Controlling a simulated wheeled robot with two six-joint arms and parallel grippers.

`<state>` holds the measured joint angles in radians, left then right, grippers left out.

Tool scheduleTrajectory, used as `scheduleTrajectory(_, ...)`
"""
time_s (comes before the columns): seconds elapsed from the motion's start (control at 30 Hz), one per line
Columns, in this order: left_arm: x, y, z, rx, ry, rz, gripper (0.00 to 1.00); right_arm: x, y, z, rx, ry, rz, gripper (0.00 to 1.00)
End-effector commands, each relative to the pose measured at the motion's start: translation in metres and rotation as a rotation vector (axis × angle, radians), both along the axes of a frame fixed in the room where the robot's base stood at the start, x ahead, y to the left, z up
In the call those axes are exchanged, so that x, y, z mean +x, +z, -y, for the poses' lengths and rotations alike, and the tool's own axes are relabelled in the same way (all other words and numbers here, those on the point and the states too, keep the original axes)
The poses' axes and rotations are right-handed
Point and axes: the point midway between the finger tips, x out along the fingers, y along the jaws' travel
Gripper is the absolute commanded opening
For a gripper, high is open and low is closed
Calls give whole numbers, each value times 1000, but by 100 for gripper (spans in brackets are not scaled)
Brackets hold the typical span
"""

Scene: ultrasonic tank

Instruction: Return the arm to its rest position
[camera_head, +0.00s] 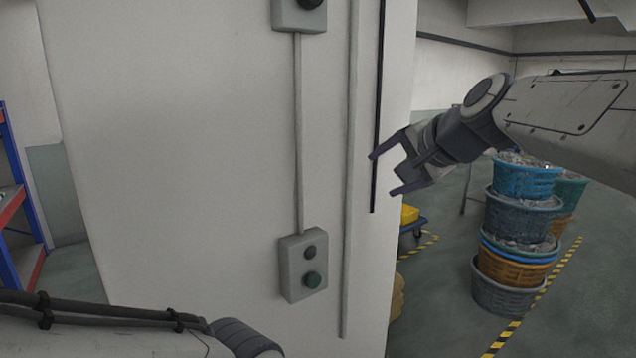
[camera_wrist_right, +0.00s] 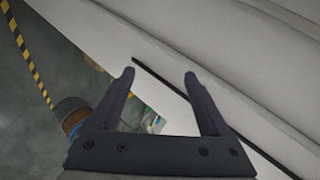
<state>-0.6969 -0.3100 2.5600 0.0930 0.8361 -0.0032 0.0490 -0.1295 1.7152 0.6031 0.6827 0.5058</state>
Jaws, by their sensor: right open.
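My right gripper (camera_head: 380,172) is in the upper right middle of the head view, its arm coming in from the right. Its two purple fingers are spread apart with nothing between them, and they point left at the white pillar. In the right wrist view the gripper (camera_wrist_right: 160,76) is also open and empty, with the pale pillar face (camera_wrist_right: 230,85) beyond the fingertips. The gap between fingertips and pillar is hard to judge. Part of my left arm lies along the bottom left of the head view; its gripper is not seen.
A grey control box (camera_head: 303,266) with a green button is fixed to the white pillar (camera_head: 190,150), below another box (camera_head: 299,14). Stacked baskets (camera_head: 518,215) stand on the floor at right beside yellow-black tape (camera_head: 540,300). A blue-and-red rack (camera_head: 15,225) stands at far left.

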Motion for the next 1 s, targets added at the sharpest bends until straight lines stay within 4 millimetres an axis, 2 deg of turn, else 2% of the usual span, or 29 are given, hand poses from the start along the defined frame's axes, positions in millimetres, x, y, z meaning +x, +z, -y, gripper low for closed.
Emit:
scheduleTrajectory(0.03, 0, 0, 0, 0, 0, 0, 50, -3, -43, 6, -78, 16, -60, 80)
scheduleTrajectory(0.13, 0, 0, 0, 0, 0, 0, 50, -17, -118, 19, -246, 75, -159, 80)
scheduleTrajectory(0.2, 0, 0, 0, 0, 0, 0, 50, -34, -167, 27, -359, 135, -225, 80)
scheduleTrajectory(0.3, 0, 0, 0, 0, 0, 0, 50, -63, -226, 37, -500, 239, -310, 80)
scheduleTrajectory(0.4, 0, 0, 0, 0, 0, 0, 50, -93, -269, 44, -609, 345, -373, 80)
scheduleTrajectory(0.5, 0, 0, 0, 0, 0, 0, 50, -122, -304, 50, -694, 450, -426, 80)
scheduleTrajectory(0.73, 0, 0, 0, 0, 0, 0, 50, -192, -362, 59, -838, 701, -518, 80)
scheduleTrajectory(0.77, 0, -9, 0, -1, 0, 1, 50, -190, -364, 47, -844, 727, -496, 80)
scheduleTrajectory(0.87, 0, -21, 0, 0, 1, 0, 50, -201, -365, 20, -854, 815, -478, 80)
scheduleTrajectory(1.0, 0, -38, 0, 0, 2, 0, 50, -225, -370, -16, -872, 953, -456, 80)
